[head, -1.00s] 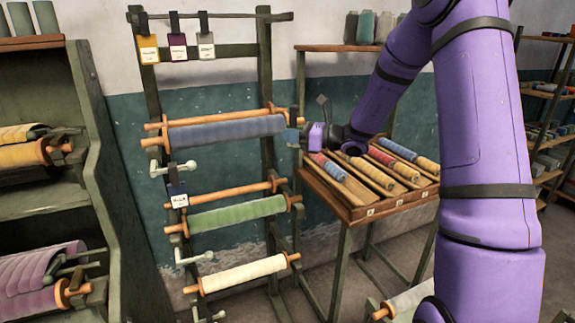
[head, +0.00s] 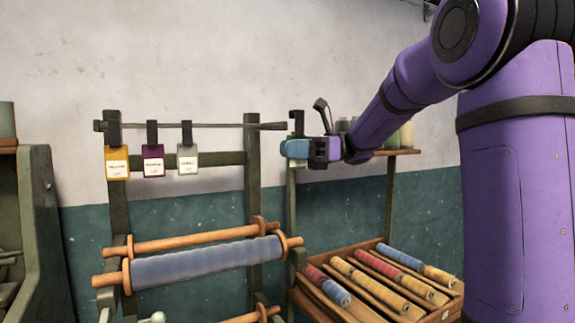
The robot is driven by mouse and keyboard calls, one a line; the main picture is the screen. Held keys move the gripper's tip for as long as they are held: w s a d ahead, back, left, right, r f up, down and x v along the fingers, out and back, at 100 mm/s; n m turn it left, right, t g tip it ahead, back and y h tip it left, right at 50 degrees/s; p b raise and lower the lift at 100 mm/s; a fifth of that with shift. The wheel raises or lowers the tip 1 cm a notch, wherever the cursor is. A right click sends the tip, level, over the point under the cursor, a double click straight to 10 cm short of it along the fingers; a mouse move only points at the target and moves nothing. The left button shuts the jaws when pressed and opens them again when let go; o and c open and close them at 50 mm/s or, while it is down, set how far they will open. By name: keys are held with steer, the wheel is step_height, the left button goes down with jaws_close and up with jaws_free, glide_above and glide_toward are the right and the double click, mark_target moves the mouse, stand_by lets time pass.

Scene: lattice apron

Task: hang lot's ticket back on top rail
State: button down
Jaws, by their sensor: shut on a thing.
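My gripper (head: 296,149), with light blue fingers, is shut on a ticket just past the right end of the top rail (head: 222,125). The ticket's dark hook (head: 297,120) stands above the fingers, about level with the rail and apart from it. Only a small greenish piece of its card shows; the fingers hide the rest. A yellow ticket (head: 117,163), a purple ticket (head: 153,162) and a grey ticket (head: 187,160) hang by dark hooks from the left and middle of the rail. The rail's right part is bare.
A blue roll (head: 205,263) on wooden bars lies across the rack below the rail. The rack's right post (head: 252,200) stands left of my gripper. A slanted tray of coloured rolls (head: 455,288) is at lower right. Cones (head: 407,136) stand on a shelf behind my arm.

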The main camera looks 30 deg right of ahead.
steer(key=w+f, duration=0.1)
steer(key=w, duration=1.3)
steer(key=shift+f, duration=0.15)
stand_by(0.9)
steer(key=c, duration=1.1)
jaws_free()
steer(key=d, duration=1)
steer(key=shift+d, duration=0.4)
